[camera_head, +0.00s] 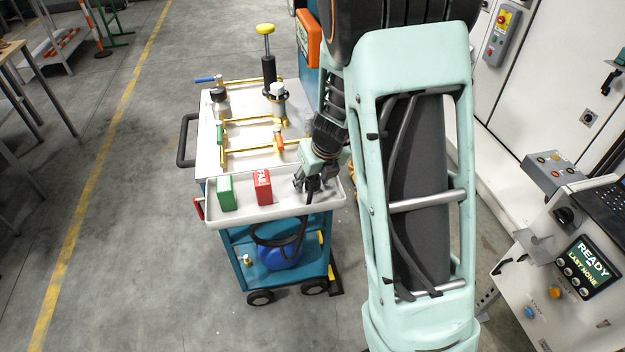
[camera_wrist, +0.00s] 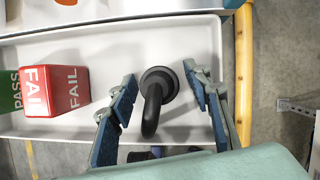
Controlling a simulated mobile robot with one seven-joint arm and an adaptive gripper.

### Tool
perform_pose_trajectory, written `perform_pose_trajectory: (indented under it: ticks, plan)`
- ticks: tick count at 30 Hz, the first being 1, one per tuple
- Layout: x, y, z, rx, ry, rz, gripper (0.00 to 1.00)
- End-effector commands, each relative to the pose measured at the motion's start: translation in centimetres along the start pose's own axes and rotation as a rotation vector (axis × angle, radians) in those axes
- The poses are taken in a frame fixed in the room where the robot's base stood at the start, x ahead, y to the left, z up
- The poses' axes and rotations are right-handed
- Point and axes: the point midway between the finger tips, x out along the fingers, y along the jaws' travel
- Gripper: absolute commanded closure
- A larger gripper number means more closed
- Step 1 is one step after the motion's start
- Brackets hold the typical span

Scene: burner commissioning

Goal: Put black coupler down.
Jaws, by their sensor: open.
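The black coupler (camera_wrist: 157,88) shows in the wrist view, in the white tray (camera_wrist: 110,52) at the front edge of the cart. It has a round dark end and a curved black hose that runs toward my gripper. My gripper (camera_wrist: 163,88) is open, with one finger on each side of the coupler and a visible gap on both sides. In the head view my gripper (camera_head: 314,184) is low over the right end of the tray. The coupler is hard to make out there against the dark fingers.
A red FAIL block (camera_wrist: 54,90) and a green PASS block (camera_head: 225,193) stand in the tray left of the coupler. Brass piping (camera_head: 250,122) and a black cylinder with a yellow knob (camera_head: 267,62) stand on the cart top. A console (camera_head: 570,262) is at right.

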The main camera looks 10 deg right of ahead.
Motion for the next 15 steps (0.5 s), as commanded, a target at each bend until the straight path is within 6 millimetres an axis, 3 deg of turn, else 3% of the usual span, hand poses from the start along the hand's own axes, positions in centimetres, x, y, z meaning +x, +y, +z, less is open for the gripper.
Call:
perform_pose_trajectory:
  ticks: [15]
  plan:
    - [-10.1,0.1,0.3,-0.001,-0.002,0.001,0.55]
